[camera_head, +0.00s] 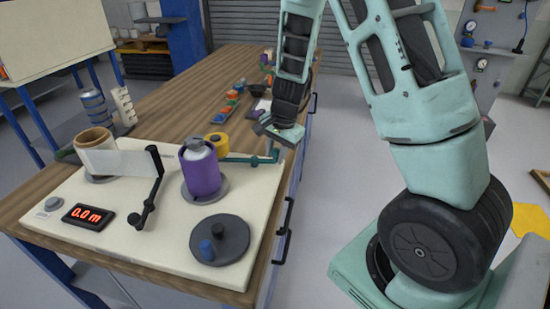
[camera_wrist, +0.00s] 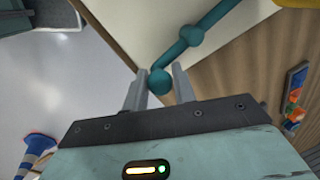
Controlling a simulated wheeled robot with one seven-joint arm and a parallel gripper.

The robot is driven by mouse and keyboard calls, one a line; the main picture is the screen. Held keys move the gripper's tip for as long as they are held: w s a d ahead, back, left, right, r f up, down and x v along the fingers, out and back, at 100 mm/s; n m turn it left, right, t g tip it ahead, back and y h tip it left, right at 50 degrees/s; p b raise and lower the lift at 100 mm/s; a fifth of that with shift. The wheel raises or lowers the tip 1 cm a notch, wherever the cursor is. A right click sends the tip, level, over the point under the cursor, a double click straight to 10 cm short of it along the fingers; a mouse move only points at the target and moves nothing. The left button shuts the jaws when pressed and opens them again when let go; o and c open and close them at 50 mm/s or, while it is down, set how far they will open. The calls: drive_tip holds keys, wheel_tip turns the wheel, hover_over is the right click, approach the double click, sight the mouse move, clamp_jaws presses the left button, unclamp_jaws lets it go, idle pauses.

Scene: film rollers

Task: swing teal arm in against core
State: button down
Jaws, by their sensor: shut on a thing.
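The teal arm (camera_head: 248,159) is a thin jointed bar on the cream board, running from beside the purple core toward the board's right edge. The core (camera_head: 201,171) is a purple cylinder with a pale top, upright on a grey disc. The bar's left end appears close to the core's right side; I cannot tell whether they touch. My gripper (camera_head: 274,143) is low over the board's right edge. In the wrist view my gripper (camera_wrist: 158,88) is shut on the teal arm's rounded knob (camera_wrist: 160,81), with the bar (camera_wrist: 192,36) leading away up and right.
A yellow roll (camera_head: 217,141) stands behind the core. A film roll (camera_head: 97,150) with a pale strip and a black arm (camera_head: 150,202) are to the left.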

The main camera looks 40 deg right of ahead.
drive_tip(key=shift+w+d+f+n, duration=0.15)
drive_tip(key=shift+w+d+n, duration=0.05)
drive_tip(key=shift+n, duration=0.6)
drive_tip(key=c, duration=1.2)
unclamp_jaws()
drive_tip(key=shift+w, duration=0.1)
drive_tip(key=shift+o, duration=0.2)
wheel_tip(320, 180, up, 17)
drive_tip(key=s+d+p, duration=0.1)
drive_tip(key=s+p, duration=0.1)
drive_tip(key=s, duration=0.1)
drive_tip(key=shift+d, duration=0.3)
